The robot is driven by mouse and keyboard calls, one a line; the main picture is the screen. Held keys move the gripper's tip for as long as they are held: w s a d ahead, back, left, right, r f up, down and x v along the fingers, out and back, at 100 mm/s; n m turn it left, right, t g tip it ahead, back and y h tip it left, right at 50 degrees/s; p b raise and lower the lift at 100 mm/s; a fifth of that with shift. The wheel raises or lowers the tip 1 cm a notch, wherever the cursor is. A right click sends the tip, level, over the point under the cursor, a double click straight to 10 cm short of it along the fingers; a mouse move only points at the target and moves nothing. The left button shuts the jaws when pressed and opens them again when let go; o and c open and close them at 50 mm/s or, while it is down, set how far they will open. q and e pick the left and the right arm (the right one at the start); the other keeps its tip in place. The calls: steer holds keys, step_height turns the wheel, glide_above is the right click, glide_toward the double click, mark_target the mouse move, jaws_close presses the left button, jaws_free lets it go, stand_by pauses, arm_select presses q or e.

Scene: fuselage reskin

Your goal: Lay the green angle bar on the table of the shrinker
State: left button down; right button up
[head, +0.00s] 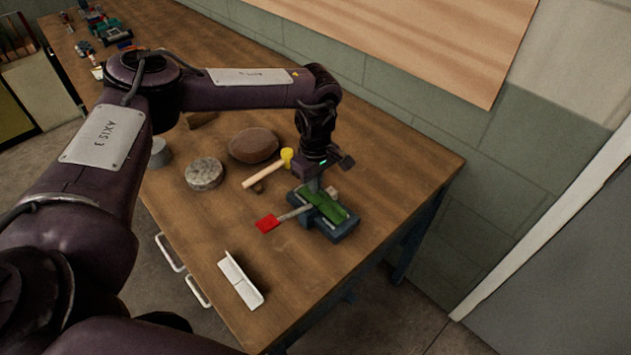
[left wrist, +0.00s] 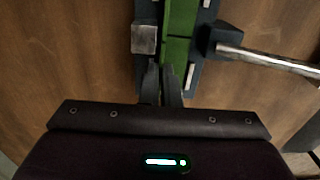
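The green angle bar (head: 323,205) lies over the top of the blue-grey shrinker (head: 338,230), which has a lever with a red grip (head: 268,223). My left gripper (head: 314,187) points down at the bar. In the left wrist view the gripper's fingers (left wrist: 161,82) are close together, one on each side of the left edge of the green bar (left wrist: 178,42), and seem shut on its flange. The shrinker's body (left wrist: 205,40) shows beside the bar there. Part of the bar is hidden behind the fingers. My right gripper is in neither view.
A yellow-headed mallet (head: 266,172), a brown rounded block (head: 254,145) and a grey disc (head: 204,174) lie left of the shrinker on the wooden table (head: 190,235). A white angle piece (head: 240,282) lies near the front edge. The wall (head: 450,130) runs behind.

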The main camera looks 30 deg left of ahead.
arm_select(q)
steer(key=shift+f, duration=0.3)
steer(key=c, duration=1.6)
jaws_free()
step_height(320, 180, up, 7)
steer(key=shift+f+b, duration=0.15)
steer(key=shift+b, duration=0.9)
steer(key=shift+r, duration=0.55)
